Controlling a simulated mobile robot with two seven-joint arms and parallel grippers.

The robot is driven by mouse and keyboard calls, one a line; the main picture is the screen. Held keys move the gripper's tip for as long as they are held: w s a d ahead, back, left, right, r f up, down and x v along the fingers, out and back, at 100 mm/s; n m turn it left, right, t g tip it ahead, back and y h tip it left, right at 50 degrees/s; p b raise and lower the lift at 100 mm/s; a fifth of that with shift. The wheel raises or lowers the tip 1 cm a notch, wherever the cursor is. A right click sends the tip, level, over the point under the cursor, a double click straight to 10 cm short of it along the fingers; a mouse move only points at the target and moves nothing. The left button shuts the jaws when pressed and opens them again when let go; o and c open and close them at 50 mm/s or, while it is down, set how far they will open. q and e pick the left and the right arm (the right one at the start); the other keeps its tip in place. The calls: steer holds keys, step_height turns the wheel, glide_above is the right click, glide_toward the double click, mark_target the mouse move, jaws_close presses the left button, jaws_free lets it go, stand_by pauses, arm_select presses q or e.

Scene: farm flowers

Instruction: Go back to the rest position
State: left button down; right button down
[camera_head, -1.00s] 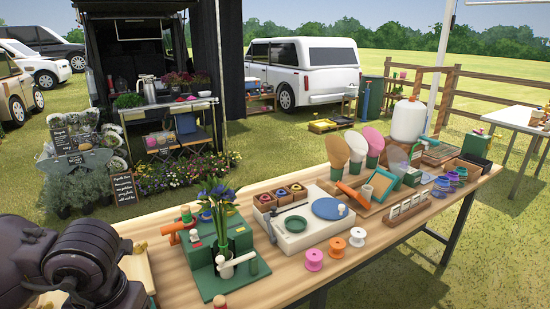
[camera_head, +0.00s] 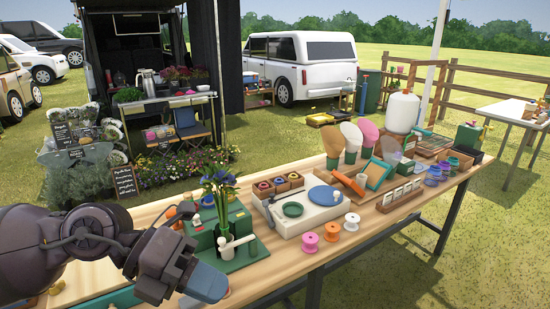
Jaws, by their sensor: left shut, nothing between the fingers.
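My left arm comes in from the left, and its dark left gripper (camera_head: 206,283) is over the near left edge of the wooden table (camera_head: 335,250). Its blue-grey fingers are shut with nothing between them, pointing right and down. It is in front of the green stand (camera_head: 247,258) with a white pipe-like piece, and appears apart from it. A bunch of blue flowers with green stems (camera_head: 219,192) stands upright at that stand. My right gripper is not in view.
A white tray (camera_head: 330,212) with a blue disc stands right of the flowers. Pink, orange and white spools (camera_head: 331,231) line the front edge. A wooden rack (camera_head: 400,196), coloured rolls (camera_head: 443,180) and a white tank (camera_head: 403,112) stand farther right.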

arm_select(q)
steer(key=w+d+r+n+t+h, duration=0.2)
steer(key=w+r+n+t+h, duration=0.3)
steer(key=w+n+h, duration=0.15)
steer(key=w+a+f+n+t, duration=0.25)
steer(key=w+n+t, duration=0.25)
steer(key=n+t, duration=0.25)
steer(key=w+a+f+n+t+y, duration=0.3)
steer(key=a+f+n+t+y, duration=0.4)
steer(key=a+f+n+y, duration=0.45)
steer(key=s+a+f+n+g+y, duration=0.3)
steer(key=s+f+n, duration=0.4)
steer(key=s+f, duration=0.4)
steer(key=s+a+f+n+g+y, duration=0.3)
steer(key=s+f+n, duration=0.3)
steer(key=s+f, duration=0.5)
step_height(320, 180, down, 6)
steer(key=shift+s+a+f+n+y, duration=0.1)
steer(key=shift+s+a+n+y, duration=0.1)
steer(key=shift+a+n+y, duration=0.45)
steer(key=shift+d+m+g, duration=0.2)
steer(key=shift+m+g, duration=0.05)
steer(key=shift+m, duration=0.05)
